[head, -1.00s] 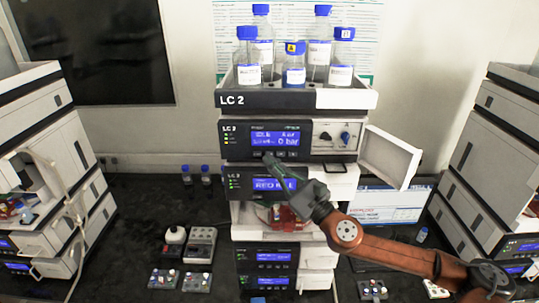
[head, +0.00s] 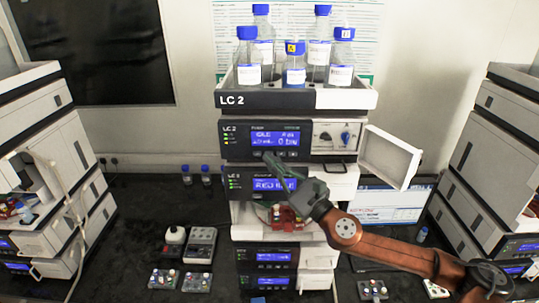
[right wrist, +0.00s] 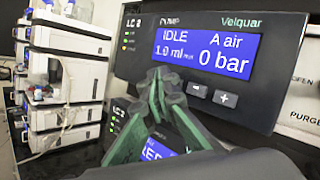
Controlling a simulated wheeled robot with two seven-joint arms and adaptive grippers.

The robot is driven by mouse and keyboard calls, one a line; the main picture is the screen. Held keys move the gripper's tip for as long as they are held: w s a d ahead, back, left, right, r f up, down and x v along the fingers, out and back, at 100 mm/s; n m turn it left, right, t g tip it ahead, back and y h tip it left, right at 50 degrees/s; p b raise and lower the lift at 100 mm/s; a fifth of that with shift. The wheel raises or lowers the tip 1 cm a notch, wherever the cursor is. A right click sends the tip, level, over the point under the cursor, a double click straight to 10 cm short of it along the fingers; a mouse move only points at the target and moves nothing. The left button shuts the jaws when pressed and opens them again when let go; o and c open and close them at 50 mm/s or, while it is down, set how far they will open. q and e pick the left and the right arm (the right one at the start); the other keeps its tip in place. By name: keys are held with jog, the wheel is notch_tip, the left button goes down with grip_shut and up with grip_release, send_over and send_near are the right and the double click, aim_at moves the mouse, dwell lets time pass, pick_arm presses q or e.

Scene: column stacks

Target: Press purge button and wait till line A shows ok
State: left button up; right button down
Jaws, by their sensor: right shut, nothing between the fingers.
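The pump module (head: 308,140) of the LC 2 stack has a blue screen (head: 274,139). In the right wrist view the screen (right wrist: 208,50) reads IDLE, A air, 1.0 ml/min and 0 bar. Below it are a minus button (right wrist: 201,88) and a plus button (right wrist: 225,100). My right gripper (right wrist: 166,76) is shut and empty, its fingertips at the panel just left of the minus button. They hide what lies behind them; I cannot tell whether they touch. In the head view this gripper (head: 271,160) comes from the lower right. My left gripper is not in view.
An open white door (head: 390,158) stands out right of the pump's knobs (head: 346,138). A PURGE label (right wrist: 305,119) shows at the wrist view's right edge. Bottles (head: 294,65) stand on top. A lower module's screen (head: 270,185) is partly behind my gripper.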

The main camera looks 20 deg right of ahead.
jog(key=shift+w+d, duration=0.15)
jog(key=shift+w, duration=0.3)
dwell(0.7)
jog(key=shift+s, duration=0.1)
jog(key=shift+s+a+p, duration=0.25)
jog(key=shift+s+p, duration=0.05)
jog(key=shift+s, duration=0.45)
jog(key=shift+s+a+p, duration=0.2)
jog(key=shift+s+p, duration=0.1)
jog(key=shift+s, duration=0.5)
jog(key=shift+s+a+p, duration=0.25)
jog(key=shift+s+p, duration=0.1)
jog(key=shift+s, duration=0.45)
jog(key=shift+s+a+p, duration=0.2)
jog(key=shift+s+p, duration=0.1)
jog(key=shift+s, duration=0.5)
dwell(3.2)
